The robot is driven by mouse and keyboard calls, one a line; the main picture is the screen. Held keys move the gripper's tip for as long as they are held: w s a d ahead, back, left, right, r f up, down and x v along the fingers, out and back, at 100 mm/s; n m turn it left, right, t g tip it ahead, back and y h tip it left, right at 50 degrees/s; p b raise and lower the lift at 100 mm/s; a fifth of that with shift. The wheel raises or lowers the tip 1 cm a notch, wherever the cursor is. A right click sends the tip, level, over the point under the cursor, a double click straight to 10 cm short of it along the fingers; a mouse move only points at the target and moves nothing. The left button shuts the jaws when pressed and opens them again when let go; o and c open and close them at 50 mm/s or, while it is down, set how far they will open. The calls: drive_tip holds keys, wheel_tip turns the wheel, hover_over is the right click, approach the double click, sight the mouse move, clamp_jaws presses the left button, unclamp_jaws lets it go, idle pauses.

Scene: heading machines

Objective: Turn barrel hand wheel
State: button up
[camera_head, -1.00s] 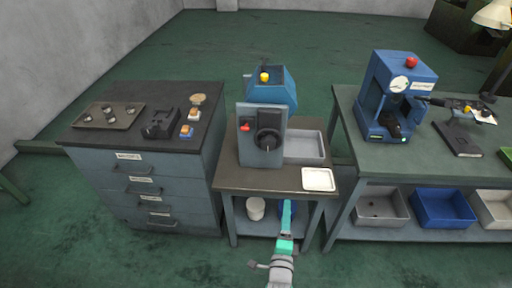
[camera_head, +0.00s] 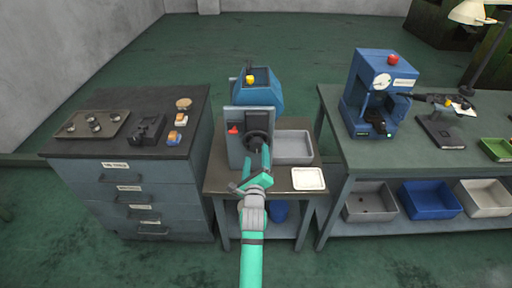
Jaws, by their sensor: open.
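The barrel machine stands on the small middle table, with a grey front housing (camera_head: 235,150) and a blue barrel (camera_head: 262,98) behind it. The dark hand wheel (camera_head: 254,138) is on the front of the housing. Its lower right part is hidden behind my gripper (camera_head: 265,153). My teal arm reaches up from the bottom of the view, and my gripper is open, its tips overlapping the wheel's lower edge in the picture. I cannot tell whether they touch the wheel.
A red button (camera_head: 233,130) sits left of the wheel. A drawer cabinet (camera_head: 130,192) stands left, and a workbench with a blue press (camera_head: 375,95) right.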

sight(256, 148)
drive_tip(key=shift+w+d, duration=0.1)
drive_tip(key=shift+w, duration=2.95)
drive_tip(key=c, duration=1)
